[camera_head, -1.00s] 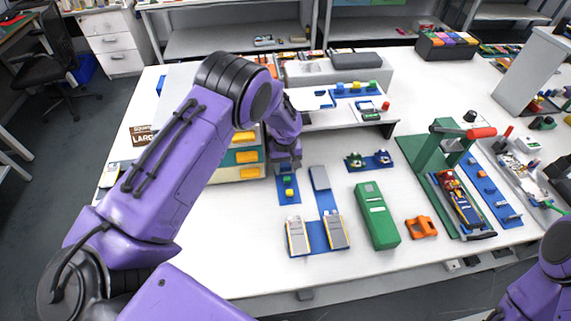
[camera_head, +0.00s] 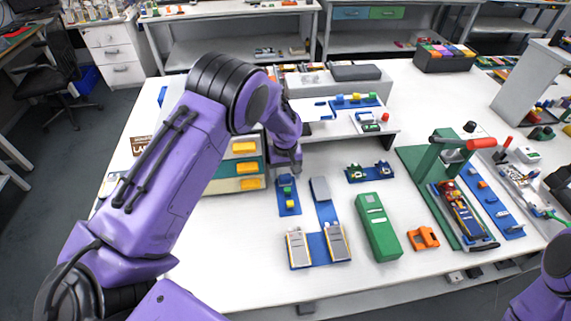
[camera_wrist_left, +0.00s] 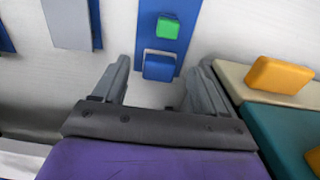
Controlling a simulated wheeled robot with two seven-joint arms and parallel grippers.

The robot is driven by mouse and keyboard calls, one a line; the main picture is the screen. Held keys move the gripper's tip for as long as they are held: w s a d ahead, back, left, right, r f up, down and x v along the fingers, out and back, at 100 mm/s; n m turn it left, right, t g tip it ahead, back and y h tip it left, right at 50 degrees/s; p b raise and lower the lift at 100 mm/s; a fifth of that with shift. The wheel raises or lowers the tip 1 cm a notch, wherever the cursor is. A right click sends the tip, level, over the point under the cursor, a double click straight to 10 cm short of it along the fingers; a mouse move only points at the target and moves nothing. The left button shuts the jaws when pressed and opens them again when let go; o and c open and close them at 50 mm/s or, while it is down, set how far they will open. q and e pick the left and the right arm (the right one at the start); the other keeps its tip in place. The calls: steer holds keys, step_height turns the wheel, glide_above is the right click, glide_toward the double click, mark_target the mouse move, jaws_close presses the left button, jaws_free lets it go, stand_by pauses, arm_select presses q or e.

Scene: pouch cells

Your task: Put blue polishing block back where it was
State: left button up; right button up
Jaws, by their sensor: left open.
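The blue polishing block (camera_wrist_left: 158,67) sits at the near end of a narrow blue strip (camera_wrist_left: 180,40) in the left wrist view, with a small green block (camera_wrist_left: 168,27) beyond it. In the head view the blue block (camera_head: 286,178) and green block (camera_head: 287,190) show on the strip (camera_head: 290,209). My left gripper (camera_wrist_left: 164,65) is open, its fingers on either side of the blue block with gaps to it. In the head view the left gripper (camera_head: 289,166) is at the strip's far end. My right gripper is out of view.
A drawer unit (camera_head: 222,186) with yellow handles stands just left of the left gripper. A raised shelf (camera_head: 322,131) is behind it. Blue-based grey parts (camera_head: 318,252), a green case (camera_head: 378,228) and an orange part (camera_head: 424,238) lie to the right. The front left tabletop is clear.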

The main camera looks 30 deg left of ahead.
mark_target(286, 179)
arm_select(q)
step_height(286, 179, up, 9)
steer(key=b, duration=0.1)
steer(key=shift+b, duration=0.3)
